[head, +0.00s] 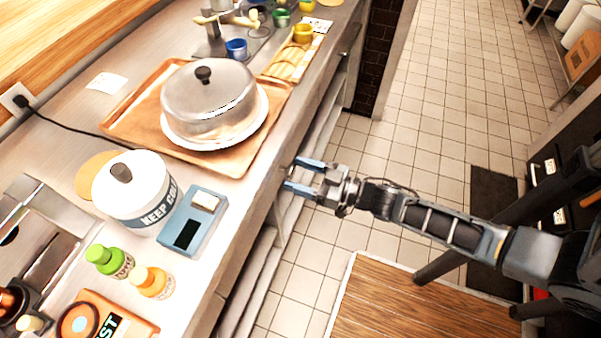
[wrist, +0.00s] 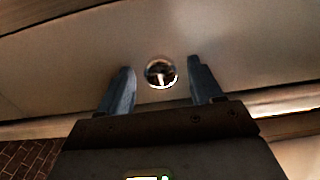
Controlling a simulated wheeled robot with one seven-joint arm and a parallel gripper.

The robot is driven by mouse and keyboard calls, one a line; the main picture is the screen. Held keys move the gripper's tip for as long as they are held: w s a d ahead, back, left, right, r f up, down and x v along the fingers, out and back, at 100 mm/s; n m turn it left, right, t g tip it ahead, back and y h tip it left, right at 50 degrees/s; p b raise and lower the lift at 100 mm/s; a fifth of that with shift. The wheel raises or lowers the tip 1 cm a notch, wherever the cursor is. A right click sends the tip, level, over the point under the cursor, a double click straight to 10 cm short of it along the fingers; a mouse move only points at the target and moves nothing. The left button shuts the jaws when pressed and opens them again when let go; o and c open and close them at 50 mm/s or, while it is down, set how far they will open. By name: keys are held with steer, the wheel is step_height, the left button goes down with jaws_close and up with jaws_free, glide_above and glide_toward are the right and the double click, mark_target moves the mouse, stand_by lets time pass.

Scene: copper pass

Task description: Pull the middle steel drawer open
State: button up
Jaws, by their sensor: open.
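A pale steel drawer front (wrist: 245,60) fills most of the wrist view, with a round shiny knob (wrist: 161,72) on it. The drawer front looks closed. My gripper (wrist: 165,80) is open, with one blue-grey finger on each side of the knob. I see gaps between the knob and both fingers; how deep the fingers reach past it is hard to tell. In the head view my gripper (head: 291,174) is at the counter's front edge, its fingers pointing at the drawer side. The drawer front is mostly hidden there by the counter top.
The steel counter (head: 235,210) carries a tray (head: 262,150) with a domed lid (head: 208,95), a white canister (head: 133,190), a blue scale (head: 190,222) and two bottles. A wooden board (head: 420,310) is below my arm. The tiled floor (head: 430,110) beside the counter is open.

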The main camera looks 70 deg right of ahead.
steer(key=shift+c, duration=0.4)
jaws_close()
steer(key=shift+s, duration=0.1)
